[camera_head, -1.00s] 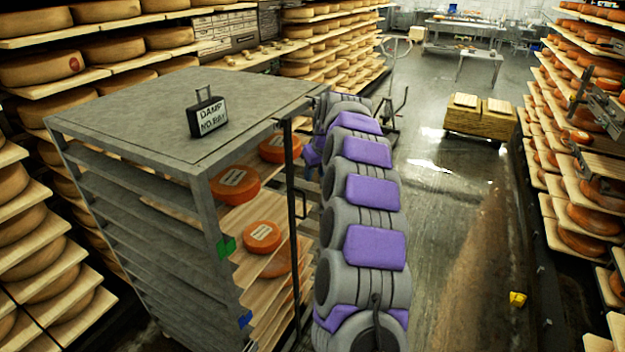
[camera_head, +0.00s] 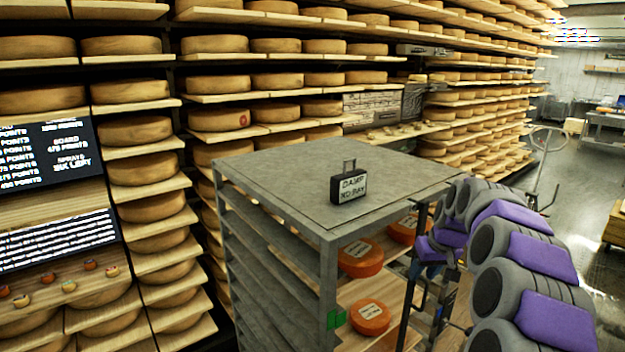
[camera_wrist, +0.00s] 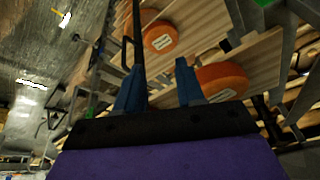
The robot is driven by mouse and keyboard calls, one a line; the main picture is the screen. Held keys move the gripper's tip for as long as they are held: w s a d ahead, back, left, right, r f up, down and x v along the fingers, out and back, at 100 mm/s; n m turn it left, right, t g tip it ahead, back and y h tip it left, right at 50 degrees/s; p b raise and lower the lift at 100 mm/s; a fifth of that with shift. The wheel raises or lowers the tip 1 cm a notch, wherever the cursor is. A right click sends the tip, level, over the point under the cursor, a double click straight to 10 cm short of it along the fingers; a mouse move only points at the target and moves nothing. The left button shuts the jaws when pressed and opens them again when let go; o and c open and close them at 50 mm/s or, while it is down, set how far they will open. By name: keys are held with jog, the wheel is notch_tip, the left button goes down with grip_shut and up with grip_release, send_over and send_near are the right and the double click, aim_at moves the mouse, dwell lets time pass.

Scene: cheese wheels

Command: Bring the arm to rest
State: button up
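My arm of grey and purple segments rises at the right of the head view and curls over at its far end. My gripper (camera_head: 428,268) hangs from that end beside the open front of the grey rack (camera_head: 290,190). In the wrist view its two blue fingers (camera_wrist: 159,65) stand apart with nothing between them, so it is open. Orange cheese wheels lie on the rack's boards beyond the fingers: one at the upper middle (camera_wrist: 160,37) and one further right (camera_wrist: 222,80). They look apart from the fingers.
Tall shelves of cheese wheels (camera_head: 218,120) line the back. A dark score board (camera_head: 45,150) is at the left. Open wet floor (camera_head: 590,170) lies to the right, with a wheeled handle frame (camera_head: 545,150).

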jog(key=s+a+g+b, duration=0.1)
jog(key=s+a, duration=0.6)
jog(key=s, duration=0.2)
jog(key=s+a+g+b, duration=0.1)
jog(key=s+a+g, duration=0.1)
jog(key=s+a, duration=0.6)
jog(key=s+f+g, duration=0.1)
jog(key=s+f, duration=0.2)
jog(key=s, duration=0.7)
jog(key=s+f+h+b, duration=0.1)
jog(key=s+f, duration=0.2)
jog(key=s, duration=0.7)
jog(key=s+f+m+g+b, duration=0.1)
jog(key=s+f, duration=0.2)
jog(key=s, duration=0.7)
jog(key=shift+f+g, duration=0.3)
jog(key=shift+f, duration=0.1)
